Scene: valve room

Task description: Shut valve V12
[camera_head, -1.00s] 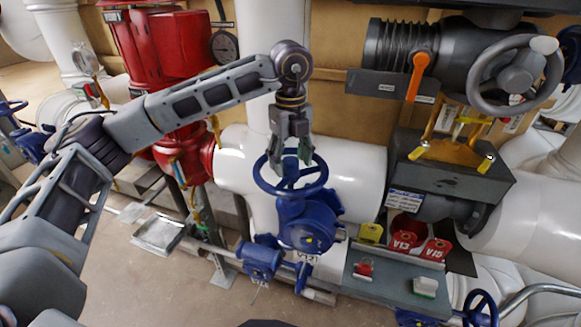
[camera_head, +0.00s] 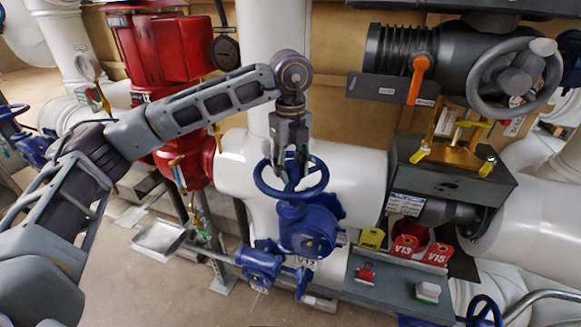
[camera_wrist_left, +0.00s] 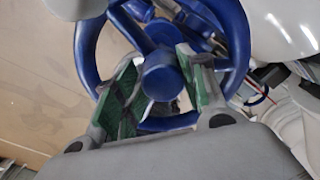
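Valve V12 (camera_head: 308,228) is a blue valve with a blue handwheel (camera_head: 318,188) on top, in front of a white pipe. A tag (camera_head: 305,263) below its body reads V12. My left gripper (camera_head: 291,178) points down at the handwheel from above, near its hub. In the left wrist view its two green-padded fingers (camera_wrist_left: 160,88) are apart, with the wheel's hub (camera_wrist_left: 162,76) showing between them. Whether the fingers touch the wheel cannot be told. My right gripper is not in view.
A grey shelf (camera_head: 385,297) at right carries a yellow tag (camera_head: 371,238) and red tags V13 (camera_head: 404,247) and V15 (camera_head: 436,254). A large grey handwheel (camera_head: 515,75) is at upper right. A red pump (camera_head: 170,50) stands behind my left arm. A metal tray (camera_head: 158,237) lies on the floor.

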